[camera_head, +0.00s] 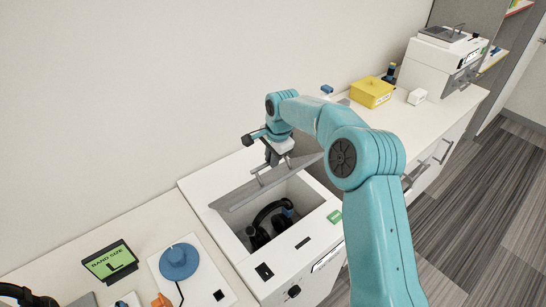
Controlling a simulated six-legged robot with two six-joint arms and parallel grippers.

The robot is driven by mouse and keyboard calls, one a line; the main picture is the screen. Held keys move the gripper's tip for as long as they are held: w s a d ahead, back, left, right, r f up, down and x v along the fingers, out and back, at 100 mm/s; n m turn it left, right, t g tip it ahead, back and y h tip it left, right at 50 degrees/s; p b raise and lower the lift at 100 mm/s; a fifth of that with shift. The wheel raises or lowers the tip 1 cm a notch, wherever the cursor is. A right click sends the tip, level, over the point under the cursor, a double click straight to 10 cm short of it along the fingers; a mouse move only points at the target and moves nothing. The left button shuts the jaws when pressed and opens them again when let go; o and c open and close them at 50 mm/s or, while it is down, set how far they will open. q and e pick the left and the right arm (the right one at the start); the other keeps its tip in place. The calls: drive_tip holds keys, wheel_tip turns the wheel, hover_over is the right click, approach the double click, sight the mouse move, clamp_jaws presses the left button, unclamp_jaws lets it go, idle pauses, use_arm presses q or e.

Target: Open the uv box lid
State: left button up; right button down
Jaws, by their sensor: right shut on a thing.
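The white uv box (195,190) stands on the counter in the middle of the camera_head view. Its grey lid (240,196) is tilted up at the back, so the cavity is exposed. A black headset (262,238) with blue parts lies inside. My right gripper (273,160) is shut on the lid's handle (260,179) above the back of the box; the fingertips are small and partly hidden. My right arm reaches over the box from the lower right. My left gripper is not in view.
A blue disc-shaped stand (179,262) and a green-framed "BAND SIZE L" sign (110,261) are left of the box. A yellow box (371,92) and a white machine (434,68) stand farther along the counter. A wall runs close behind. The striped floor at right is clear.

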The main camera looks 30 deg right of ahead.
drive_tip(key=shift+a+f, duration=0.15)
drive_tip(key=shift+f, duration=0.25)
